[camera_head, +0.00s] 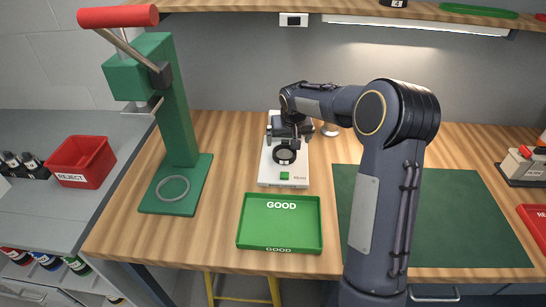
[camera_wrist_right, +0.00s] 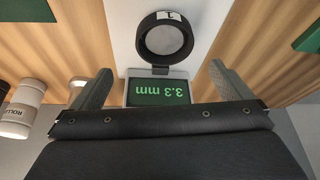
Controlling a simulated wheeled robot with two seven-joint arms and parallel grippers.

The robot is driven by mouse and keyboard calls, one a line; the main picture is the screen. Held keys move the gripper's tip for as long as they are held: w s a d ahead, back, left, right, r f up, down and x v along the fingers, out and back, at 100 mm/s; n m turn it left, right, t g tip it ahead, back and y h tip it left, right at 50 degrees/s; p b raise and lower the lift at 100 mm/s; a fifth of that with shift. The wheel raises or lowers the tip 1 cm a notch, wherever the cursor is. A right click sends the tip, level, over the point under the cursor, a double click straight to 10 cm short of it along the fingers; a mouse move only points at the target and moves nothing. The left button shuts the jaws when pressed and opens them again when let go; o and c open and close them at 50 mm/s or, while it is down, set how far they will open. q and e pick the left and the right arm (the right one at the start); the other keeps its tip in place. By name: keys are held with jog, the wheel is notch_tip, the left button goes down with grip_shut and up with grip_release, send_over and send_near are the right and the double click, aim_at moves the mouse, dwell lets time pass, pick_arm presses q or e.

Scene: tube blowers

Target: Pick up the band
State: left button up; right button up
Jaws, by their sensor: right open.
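A black ring-shaped band (camera_wrist_right: 165,52) with a white tag marked 1 lies on a white measuring device (camera_wrist_right: 122,20). In the head view the band (camera_head: 285,145) shows on the device (camera_head: 269,172), just in front of my right gripper (camera_head: 290,130). My left gripper is not in view.
A green GOOD tray (camera_head: 280,247) lies in front of the device. A green press (camera_head: 180,110) with a red handle stands left, a grey ring on its base. A red REJECT bin (camera_head: 80,162) is further left. A green mat (camera_head: 460,225) lies right, partly behind my arm.

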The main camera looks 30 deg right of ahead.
aim_at(284, 153)
jog(key=x, duration=0.1)
jog(key=p+x, duration=0.1)
jog(key=x, duration=0.1)
jog(key=a+x, duration=0.1)
jog(key=x, duration=0.1)
jog(key=shift+f+p, duration=0.35)
jog(key=shift+w+d+f, duration=0.15)
jog(key=shift+f, duration=0.3)
jog(key=c, duration=1.1)
jog(key=shift+r, duration=0.1)
jog(key=shift+c, duration=0.2)
jog(key=shift+r, duration=0.1)
